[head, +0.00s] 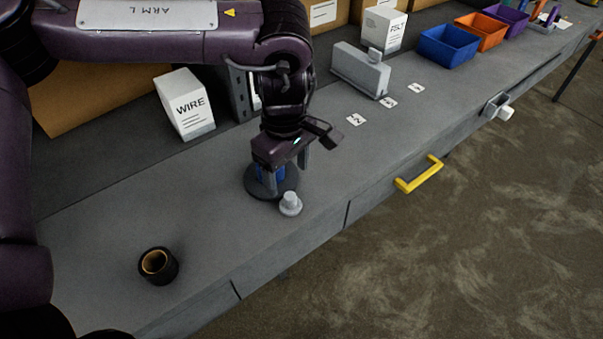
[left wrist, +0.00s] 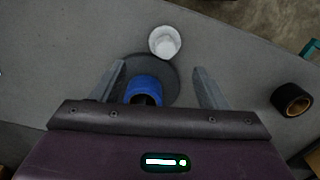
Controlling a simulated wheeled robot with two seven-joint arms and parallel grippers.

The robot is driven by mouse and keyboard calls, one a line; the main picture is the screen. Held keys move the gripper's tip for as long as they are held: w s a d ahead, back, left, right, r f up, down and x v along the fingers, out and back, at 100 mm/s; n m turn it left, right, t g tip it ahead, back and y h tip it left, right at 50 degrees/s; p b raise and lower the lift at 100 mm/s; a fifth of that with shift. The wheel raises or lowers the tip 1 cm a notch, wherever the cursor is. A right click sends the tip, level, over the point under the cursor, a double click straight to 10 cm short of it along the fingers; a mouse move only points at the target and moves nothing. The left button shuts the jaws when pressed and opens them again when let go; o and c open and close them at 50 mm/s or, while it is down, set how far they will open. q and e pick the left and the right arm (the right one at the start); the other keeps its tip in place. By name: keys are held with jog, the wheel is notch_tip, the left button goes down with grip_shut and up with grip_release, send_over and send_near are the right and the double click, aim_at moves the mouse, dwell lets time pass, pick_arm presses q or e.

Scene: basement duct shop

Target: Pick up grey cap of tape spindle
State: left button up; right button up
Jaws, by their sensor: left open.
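The grey cap (head: 290,204), pale with a small knob, sits at the front edge of the tape spindle's dark round base (head: 256,189). In the left wrist view the cap (left wrist: 165,42) overlaps the edge of that base; I cannot tell whether it rests on it. A blue tape roll (left wrist: 144,88) is on the spindle, partly hidden by my gripper. My left gripper (head: 285,165) is open above the spindle. In the left wrist view its fingers (left wrist: 160,82) stand either side of the blue roll, with the cap beyond them. My right gripper is not in view.
A black tape roll (head: 158,266) stands at the near left of the bench. A white WIRE box (head: 185,104) and a grey metal block (head: 360,70) are behind. A yellow drawer handle (head: 419,174) projects from the front. Bench around the cap's front is clear.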

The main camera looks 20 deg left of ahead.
aim_at(290, 196)
pick_arm(q)
jog(key=shift+w+a, duration=0.3)
jog(key=shift+s+d+f+p, duration=0.15)
jog(key=shift+s+f+p, duration=0.1)
jog(key=shift+s+f, duration=0.3)
jog(key=shift+s+d+f+p, duration=0.1)
jog(key=shift+s+f+p, duration=0.15)
jog(key=shift+s, duration=0.45)
jog(key=f, duration=0.1)
jog(key=f+p, duration=0.1)
jog(key=shift+w+d+f, duration=0.2)
jog(key=shift+d+f, duration=0.1)
jog(key=shift+f, duration=0.1)
jog(key=shift+w+f, duration=0.25)
jog(key=shift+f, duration=0.95)
jog(key=c, duration=1)
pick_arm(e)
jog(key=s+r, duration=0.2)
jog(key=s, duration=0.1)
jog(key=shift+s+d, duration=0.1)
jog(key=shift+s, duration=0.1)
